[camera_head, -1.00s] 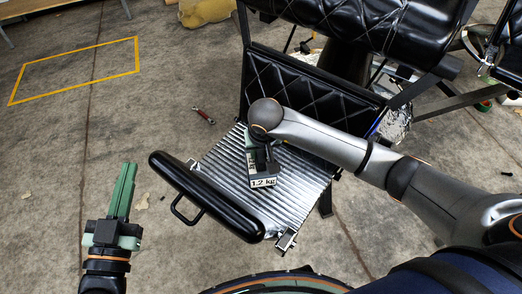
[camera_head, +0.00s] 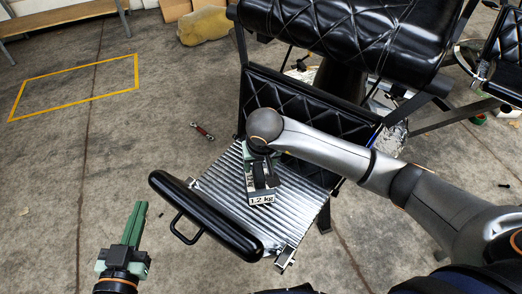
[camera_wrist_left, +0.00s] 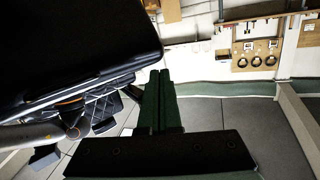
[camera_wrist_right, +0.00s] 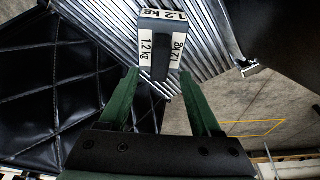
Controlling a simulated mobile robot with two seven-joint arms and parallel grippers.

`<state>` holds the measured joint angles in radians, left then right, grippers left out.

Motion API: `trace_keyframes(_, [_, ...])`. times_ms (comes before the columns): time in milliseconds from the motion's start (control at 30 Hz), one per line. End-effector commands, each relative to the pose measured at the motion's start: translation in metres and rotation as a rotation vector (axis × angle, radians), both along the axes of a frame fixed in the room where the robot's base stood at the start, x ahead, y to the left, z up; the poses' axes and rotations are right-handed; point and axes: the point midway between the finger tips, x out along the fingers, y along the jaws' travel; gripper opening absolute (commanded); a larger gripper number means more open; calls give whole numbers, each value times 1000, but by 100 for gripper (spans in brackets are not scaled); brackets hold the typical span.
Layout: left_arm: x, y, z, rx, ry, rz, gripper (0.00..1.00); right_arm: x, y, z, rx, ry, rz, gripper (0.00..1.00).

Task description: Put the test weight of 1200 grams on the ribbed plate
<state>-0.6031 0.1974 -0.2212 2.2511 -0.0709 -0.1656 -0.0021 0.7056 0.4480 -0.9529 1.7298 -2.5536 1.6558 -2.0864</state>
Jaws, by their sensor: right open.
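The test weight (camera_head: 261,198), a grey block with white "1.2 kg" labels, is over the ribbed plate (camera_head: 222,190), the silver footrest of the chair. It appears to rest on the ribs, though its underside is hidden. The weight also shows in the right wrist view (camera_wrist_right: 161,42), beyond and between my fingertips. My right gripper (camera_wrist_right: 161,80) is open, with one finger to each side and a gap to the weight. In the head view, my right arm partly covers the weight. My left gripper (camera_head: 133,210) is shut and empty, away from the plate at lower left.
A black padded bar (camera_head: 205,215) runs along the plate's front edge. The black quilted chair (camera_head: 340,40) stands behind the plate. A small red tool (camera_head: 202,131) lies on the floor. The yellow-outlined floor area (camera_head: 75,87) is empty.

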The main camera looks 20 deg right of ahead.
Motion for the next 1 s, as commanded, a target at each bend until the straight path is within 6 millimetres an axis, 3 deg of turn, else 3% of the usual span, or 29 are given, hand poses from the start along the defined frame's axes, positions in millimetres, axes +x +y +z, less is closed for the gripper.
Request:
trace_keyframes(33, [-3,0,-11,1,54,5,0,-2,1,14,0,-5,2,65])
trace_keyframes(200, [-16,1,-49,2,216,17,0,-10,2,44,1,-5,2,65])
trace_keyframes(400, [-31,1,-81,2,350,25,0,-18,3,70,-1,-2,1,65])
trace_keyframes(600, [-38,1,-94,4,405,27,0,-22,3,80,-1,0,1,65])
trace_keyframes(1000, [-38,1,-95,4,408,28,0,-22,3,80,-1,0,0,65])
